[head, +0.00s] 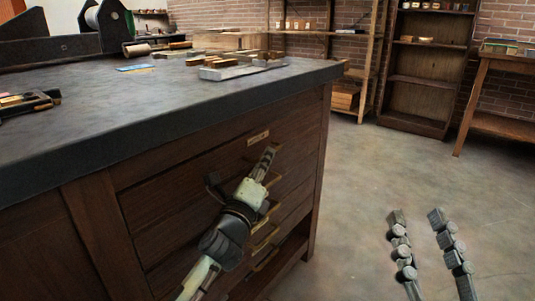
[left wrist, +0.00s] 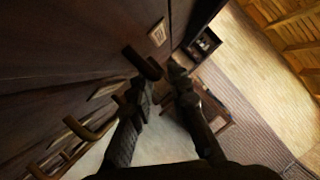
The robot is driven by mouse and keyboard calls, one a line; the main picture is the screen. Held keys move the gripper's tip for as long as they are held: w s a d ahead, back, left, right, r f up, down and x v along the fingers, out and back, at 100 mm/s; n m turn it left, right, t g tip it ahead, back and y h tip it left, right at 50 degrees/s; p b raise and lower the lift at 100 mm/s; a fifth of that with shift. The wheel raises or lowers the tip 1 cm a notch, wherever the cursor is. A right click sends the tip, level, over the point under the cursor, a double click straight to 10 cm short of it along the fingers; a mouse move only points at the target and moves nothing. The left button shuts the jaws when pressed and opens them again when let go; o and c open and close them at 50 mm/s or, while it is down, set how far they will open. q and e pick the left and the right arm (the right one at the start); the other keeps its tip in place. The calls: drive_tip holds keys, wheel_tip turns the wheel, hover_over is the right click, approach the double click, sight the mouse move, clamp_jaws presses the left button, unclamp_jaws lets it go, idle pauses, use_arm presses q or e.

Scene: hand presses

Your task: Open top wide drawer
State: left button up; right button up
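The top wide drawer (head: 165,178) is a dark wooden front just under the workbench's top, with a small label plate (head: 258,138) near its right end. It looks closed. My left gripper (head: 241,164) is at this front with its fingers spread. In the left wrist view, its two fingers (left wrist: 160,78) are apart, and a dark curved handle (left wrist: 142,62) lies close to the tip of the left finger. I cannot tell whether they touch. In the head view the gripper partly hides the handle. My right gripper (head: 423,214) is open and empty over the floor at right.
More drawers with brass handles (head: 265,240) lie below. The grey benchtop (head: 130,105) overhangs the drawers and carries wooden blocks and tools. A shelf (head: 425,85) and a side table (head: 500,60) stand at the back. The floor (head: 380,165) to the right is clear.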

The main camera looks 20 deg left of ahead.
use_arm(q)
drive_tip(key=shift+x, duration=1.35)
clamp_jaws()
